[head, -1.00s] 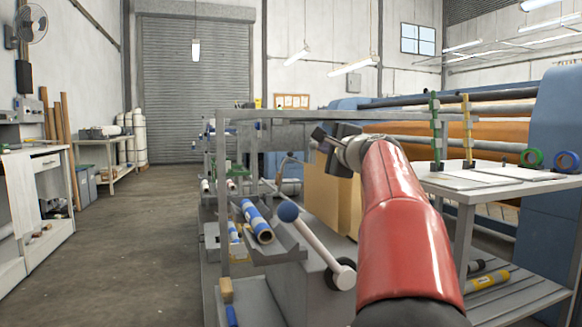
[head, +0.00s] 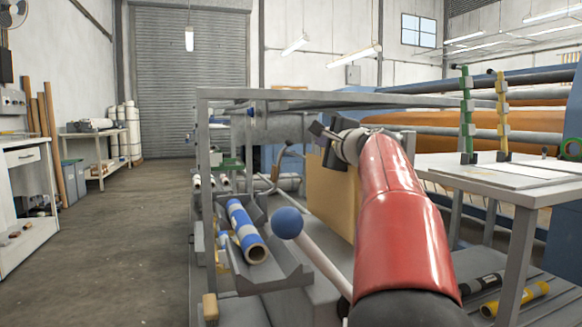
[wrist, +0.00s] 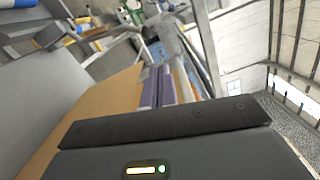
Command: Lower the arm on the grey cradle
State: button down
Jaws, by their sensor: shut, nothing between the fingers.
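The grey cradle (head: 275,281) is a trough at the centre of the head view, holding a blue-and-white roll (head: 245,231). Its arm looks to be the pale rod (head: 318,256) with a blue ball knob (head: 288,222). The rod slants, ball end up and to the left; its lower end is hidden behind my red arm. My gripper (head: 322,135) is shut and empty, above and to the right of the ball, apart from it. In the wrist view, the dark gripper (wrist: 165,124) fills the bottom; I cannot make out the ball there.
A grey frame with a top rail (head: 300,98) surrounds the cradle. A tan board (head: 331,196) stands just below my gripper. Open floor (head: 110,240) lies to the left.

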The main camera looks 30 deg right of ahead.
aim_at(276, 170)
notch_tip(276, 170, down, 7)
jog(key=b, duration=0.6)
jog(key=w+a+r+p, duration=0.1)
jog(key=w+p, duration=0.3)
jog(key=w, duration=0.8)
jog(key=shift+w+r, duration=0.15)
jog(key=shift+r, duration=0.05)
jog(key=shift+a, duration=0.1)
